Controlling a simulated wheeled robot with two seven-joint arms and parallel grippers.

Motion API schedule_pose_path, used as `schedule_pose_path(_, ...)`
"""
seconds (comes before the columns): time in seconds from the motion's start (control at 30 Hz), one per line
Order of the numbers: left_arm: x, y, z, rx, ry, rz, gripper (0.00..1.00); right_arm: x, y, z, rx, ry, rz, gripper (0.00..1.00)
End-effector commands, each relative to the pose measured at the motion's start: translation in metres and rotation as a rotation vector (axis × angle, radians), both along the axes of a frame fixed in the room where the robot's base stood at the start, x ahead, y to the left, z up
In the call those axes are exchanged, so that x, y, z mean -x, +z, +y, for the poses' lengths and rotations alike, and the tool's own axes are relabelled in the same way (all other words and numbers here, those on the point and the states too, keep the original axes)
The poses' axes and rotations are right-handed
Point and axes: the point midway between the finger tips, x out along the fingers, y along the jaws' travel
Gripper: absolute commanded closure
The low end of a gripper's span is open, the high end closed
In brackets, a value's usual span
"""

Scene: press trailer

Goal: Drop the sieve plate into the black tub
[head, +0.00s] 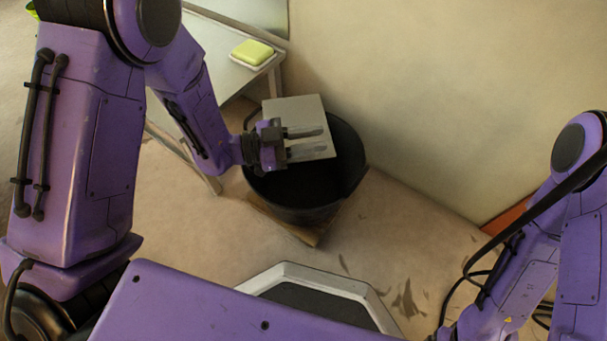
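The sieve plate (300,109) is a flat, light grey square over the black tub (345,180), covering the far-left part of its opening. My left gripper (307,141) is above the tub, with its two fingers pointing right across the plate. The fingers look apart, with the plate's grey surface showing between and beyond them. I cannot tell whether the plate touches the fingers or lies just below them. The tub's dark inside shows in front of the plate. My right arm is at the right, but its gripper is out of view.
The tub stands on a wooden base (310,237) on the beige floor. A pale table (216,75) at its upper left holds a yellow-green block (254,52) on a white dish. A beige wall rises behind the tub. Floor to the tub's lower right is open.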

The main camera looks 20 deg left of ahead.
Motion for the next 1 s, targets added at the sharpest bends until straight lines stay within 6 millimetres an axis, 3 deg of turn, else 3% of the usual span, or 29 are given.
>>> schedule_pose_path(0.37,0.002,-0.002,0.004,0.000,0.002,0.007,0.57,0.000,-0.001,0.000,0.000,-0.001,-0.001,0.13)
schedule_pose_path(0.8,0.040,0.002,0.085,0.003,0.004,0.003,0.57,0.005,0.012,0.007,-0.015,-0.019,0.023,0.13)
schedule_pose_path(1.0,0.046,0.000,0.095,0.000,-0.001,0.002,0.57,0.003,0.011,0.009,-0.011,-0.033,0.008,0.13)
